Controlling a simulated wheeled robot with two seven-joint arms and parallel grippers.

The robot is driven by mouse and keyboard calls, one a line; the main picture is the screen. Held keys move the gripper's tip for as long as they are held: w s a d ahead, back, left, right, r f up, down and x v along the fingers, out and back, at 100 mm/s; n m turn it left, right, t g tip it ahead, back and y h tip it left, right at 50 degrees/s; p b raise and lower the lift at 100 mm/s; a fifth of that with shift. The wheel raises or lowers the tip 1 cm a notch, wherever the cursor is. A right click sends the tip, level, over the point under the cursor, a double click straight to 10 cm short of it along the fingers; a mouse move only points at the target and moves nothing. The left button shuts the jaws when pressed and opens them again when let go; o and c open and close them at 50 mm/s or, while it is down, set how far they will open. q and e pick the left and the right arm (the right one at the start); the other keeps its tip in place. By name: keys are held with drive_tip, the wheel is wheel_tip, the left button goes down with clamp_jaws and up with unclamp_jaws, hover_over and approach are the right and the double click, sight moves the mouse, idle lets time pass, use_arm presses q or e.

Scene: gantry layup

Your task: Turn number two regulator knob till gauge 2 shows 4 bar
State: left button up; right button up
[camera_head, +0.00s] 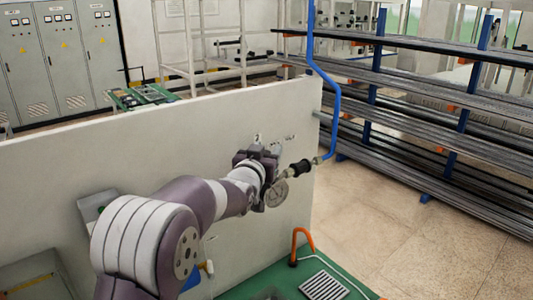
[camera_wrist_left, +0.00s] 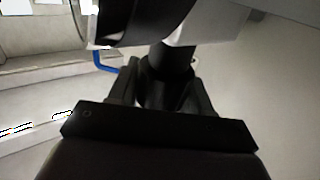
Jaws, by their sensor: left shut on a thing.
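My left gripper (camera_head: 262,160) is at the pale upright panel (camera_head: 150,140), just under a printed "2". In the left wrist view its two dark fingers (camera_wrist_left: 165,90) are shut on a dark round knob (camera_wrist_left: 168,70), one finger on each side. In the head view the knob is hidden by the gripper. A round grey gauge (camera_head: 277,193) sits just below and right of the gripper. It is small and seen at an angle, so its reading and number cannot be made out. My right gripper is not in view.
A blue pipe (camera_head: 333,110) comes down to a black fitting (camera_head: 301,167) close right of the gripper. Below is a green surface (camera_head: 275,282) with an orange hooked part (camera_head: 303,238) and a slotted grate (camera_head: 323,286). Shelves of long bars (camera_head: 430,110) stand behind right.

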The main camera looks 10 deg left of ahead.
use_arm(q)
drive_tip(key=o, duration=1)
drive_tip(key=shift+r, duration=0.1)
drive_tip(key=shift+s, duration=0.3)
drive_tip(key=s+b, duration=0.2)
drive_tip(key=s, duration=0.2)
drive_tip(key=s+b, duration=0.1)
drive_tip(key=s, duration=0.3)
drive_tip(key=s+b, duration=0.2)
drive_tip(key=s, duration=0.2)
drive_tip(key=shift+s+a+b, duration=0.1)
drive_tip(key=shift+a+b, duration=0.25)
drive_tip(key=shift+a, duration=0.05)
